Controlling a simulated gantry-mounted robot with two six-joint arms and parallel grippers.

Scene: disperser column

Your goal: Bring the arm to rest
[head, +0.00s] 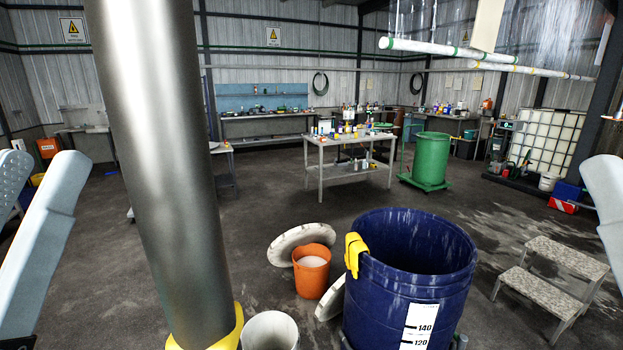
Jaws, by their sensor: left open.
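My left gripper (40,168) stands at the left edge, pointing up. Its two pale grey fingers are apart, with nothing seen between them. The far finger has a dotted face and is partly cut off by the frame edge.
A step stool (545,285) is at right. A worktable (345,142) and green drum (433,155) stand behind.

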